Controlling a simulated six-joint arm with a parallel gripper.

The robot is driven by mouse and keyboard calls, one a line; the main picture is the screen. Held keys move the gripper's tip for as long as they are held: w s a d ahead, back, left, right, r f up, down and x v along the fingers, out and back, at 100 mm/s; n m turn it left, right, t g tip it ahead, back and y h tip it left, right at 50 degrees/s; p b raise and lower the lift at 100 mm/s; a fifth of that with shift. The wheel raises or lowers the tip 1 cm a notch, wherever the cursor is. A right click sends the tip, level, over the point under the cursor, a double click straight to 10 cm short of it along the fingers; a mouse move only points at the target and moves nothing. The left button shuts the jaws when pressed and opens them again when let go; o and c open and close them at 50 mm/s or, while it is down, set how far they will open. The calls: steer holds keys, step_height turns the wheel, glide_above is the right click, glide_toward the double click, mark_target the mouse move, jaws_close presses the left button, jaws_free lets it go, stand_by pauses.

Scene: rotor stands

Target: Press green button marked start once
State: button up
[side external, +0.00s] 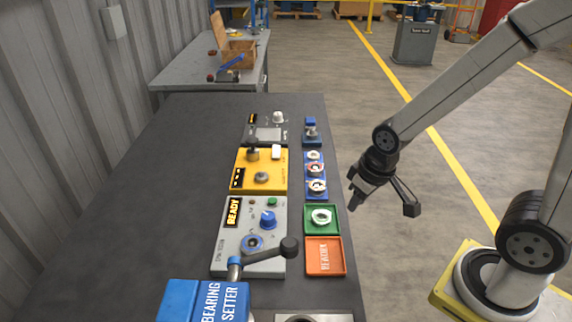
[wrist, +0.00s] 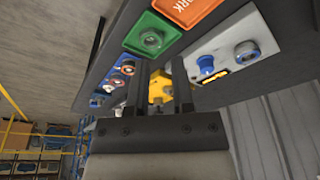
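The green button (side external: 272,202) is a small round cap at the top right of a grey control box (side external: 230,240) on the dark bench. I cannot read a start label beside it. A display reading READY (side external: 233,212) sits to its left and a blue knob (side external: 268,219) below it. That view shows the grey box (wrist: 222,42), but I cannot make out the green button.
A green tray (side external: 309,228) with a nut and an orange tray (side external: 325,262) lie right of the box. A yellow box (side external: 271,165) stands behind. A lever with a black knob (side external: 290,247) and the blue bearing setter (side external: 190,300) are in front. The bench's left is clear.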

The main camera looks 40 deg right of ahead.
jaws_close()
stand_by(1.4)
